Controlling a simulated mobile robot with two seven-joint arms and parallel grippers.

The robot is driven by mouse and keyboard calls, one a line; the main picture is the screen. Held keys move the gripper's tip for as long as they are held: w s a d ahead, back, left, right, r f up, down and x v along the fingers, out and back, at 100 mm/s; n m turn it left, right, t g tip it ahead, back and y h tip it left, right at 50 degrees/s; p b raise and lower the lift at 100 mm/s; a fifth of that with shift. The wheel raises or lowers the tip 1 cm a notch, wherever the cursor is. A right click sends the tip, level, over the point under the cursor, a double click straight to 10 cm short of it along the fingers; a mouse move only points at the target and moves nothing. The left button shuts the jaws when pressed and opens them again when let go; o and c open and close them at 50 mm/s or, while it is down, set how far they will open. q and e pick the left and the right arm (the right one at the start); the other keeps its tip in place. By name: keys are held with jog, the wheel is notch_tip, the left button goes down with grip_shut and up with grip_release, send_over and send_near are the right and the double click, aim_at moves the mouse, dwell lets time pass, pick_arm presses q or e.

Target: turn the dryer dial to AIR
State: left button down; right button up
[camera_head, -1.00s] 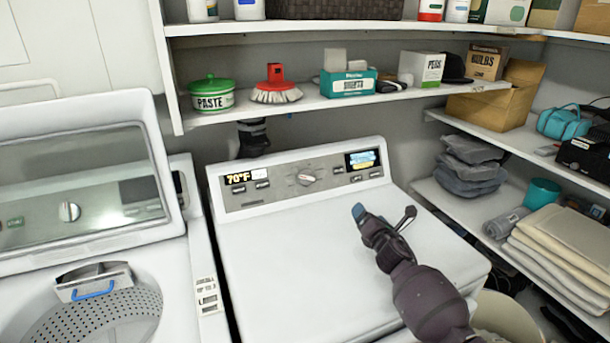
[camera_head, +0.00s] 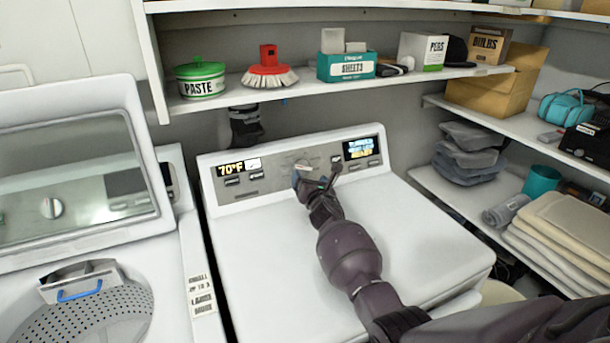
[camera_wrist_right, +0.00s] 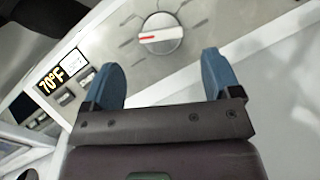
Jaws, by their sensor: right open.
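The dryer (camera_head: 385,235) is the white machine in the middle, with a grey control panel along its back. Its dial shows in the right wrist view (camera_wrist_right: 160,34) as a round silver knob with a red mark on its grip bar, the red end pointing left. In the head view my gripper partly hides the dial. The printed setting names are too small to read. My right gripper (camera_head: 314,182) is in front of the panel, just short of the dial. In the right wrist view its two blue fingers (camera_wrist_right: 160,80) are apart and empty, with the dial ahead of them. My left gripper is out of view.
A 70°F display (camera_head: 231,169) and buttons sit left of the dial, and a blue-lit screen (camera_head: 361,148) sits right. A shelf (camera_head: 290,99) with a paste pot, brush and boxes hangs above the panel. The open washer (camera_head: 75,225) stands at left.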

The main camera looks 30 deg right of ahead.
aim_at(304, 169)
jog(key=b+x, duration=0.2)
jog(key=x, duration=0.2)
jog(key=shift+w+d+f+b, duration=0.1)
jog(key=shift+w+f+b, duration=0.1)
jog(key=shift+b, duration=0.15)
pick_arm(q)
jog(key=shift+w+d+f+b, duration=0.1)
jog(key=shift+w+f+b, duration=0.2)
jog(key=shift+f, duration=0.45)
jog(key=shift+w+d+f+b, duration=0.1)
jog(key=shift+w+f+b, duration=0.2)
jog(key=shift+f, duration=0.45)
pick_arm(e)
jog(key=shift+x, duration=0.8)
jog(key=shift+r, duration=0.2)
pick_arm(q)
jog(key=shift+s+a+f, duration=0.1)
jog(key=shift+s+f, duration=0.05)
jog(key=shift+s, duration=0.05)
pick_arm(e)
jog(key=c, duration=0.9)
